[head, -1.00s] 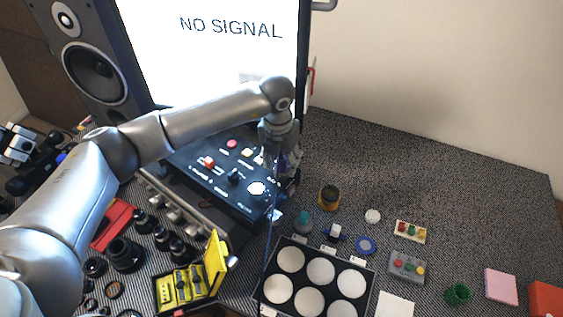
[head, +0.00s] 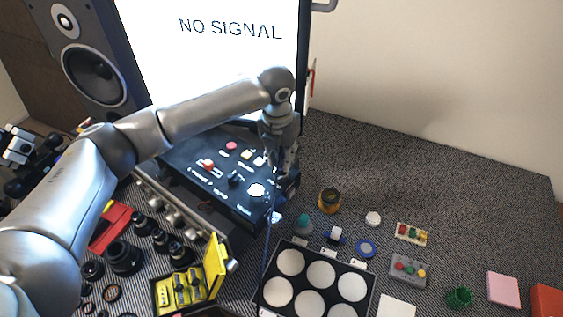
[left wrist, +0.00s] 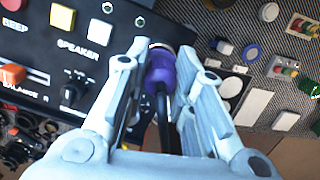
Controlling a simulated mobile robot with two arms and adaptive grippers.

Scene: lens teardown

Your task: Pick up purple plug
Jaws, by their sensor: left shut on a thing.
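The purple plug (left wrist: 161,73) is between the two fingers of my left gripper (left wrist: 160,56) in the left wrist view. The fingers are shut on its sides. A metallic rim shows at its far end, and a black cable (left wrist: 162,125) runs from it back towards the wrist. In the head view my left gripper (head: 283,158) points down at the right end of the black control panel (head: 212,188). The plug is mostly hidden there by the fingers. I cannot tell whether its end still sits in a socket. My right gripper is not in view.
A thin cable (head: 267,240) hangs in front of the panel. A black tray (head: 308,248) with white round wells, a teal-topped jar (head: 304,224) and an orange-based jar (head: 329,201) stand to the right. The monitor (head: 225,55) is behind. The mat at the right back is clear.

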